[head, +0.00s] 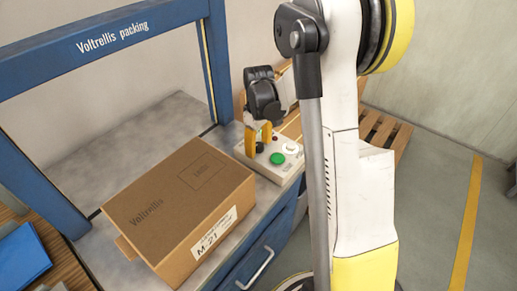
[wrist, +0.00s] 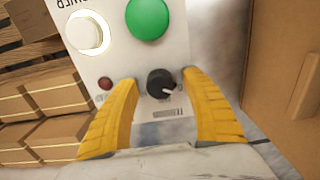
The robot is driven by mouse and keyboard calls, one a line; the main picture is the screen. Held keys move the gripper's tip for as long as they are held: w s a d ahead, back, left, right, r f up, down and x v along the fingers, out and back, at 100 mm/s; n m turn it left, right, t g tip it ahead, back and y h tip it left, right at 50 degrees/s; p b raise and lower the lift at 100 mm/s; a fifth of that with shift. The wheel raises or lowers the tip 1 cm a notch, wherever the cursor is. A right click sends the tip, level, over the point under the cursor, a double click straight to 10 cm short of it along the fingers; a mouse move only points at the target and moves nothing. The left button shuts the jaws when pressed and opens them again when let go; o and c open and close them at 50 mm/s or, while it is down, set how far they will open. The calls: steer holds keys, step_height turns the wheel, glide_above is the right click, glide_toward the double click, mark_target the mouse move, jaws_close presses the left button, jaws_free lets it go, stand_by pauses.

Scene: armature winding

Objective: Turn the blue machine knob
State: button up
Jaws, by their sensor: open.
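A black knob (wrist: 161,84) with a white pointer line sits on the pale control box (wrist: 178,112); I see no blue knob. In the wrist view, the pointer line points to the right and slightly down. My gripper (wrist: 157,80) is open, its yellow fingers on either side of the knob with gaps between. I cannot tell how far the fingertips are above the panel. In the head view, my gripper (head: 259,140) points down over the control box (head: 286,172), and its fingers mostly hide the knob.
The box also bears a green button (head: 277,158), a white round button (wrist: 85,32) and a small dark red light (wrist: 105,83). A cardboard carton (head: 185,200) stands close by on the grey bench, under the blue frame (head: 100,45). Stacked boxes (wrist: 50,95) and pallets lie beyond.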

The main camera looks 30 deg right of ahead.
jaws_close()
steer(key=shift+m, duration=0.3)
steer(key=m, duration=0.5)
steer(key=shift+p, duration=0.35)
steer(key=m, duration=0.6)
stand_by(0.4)
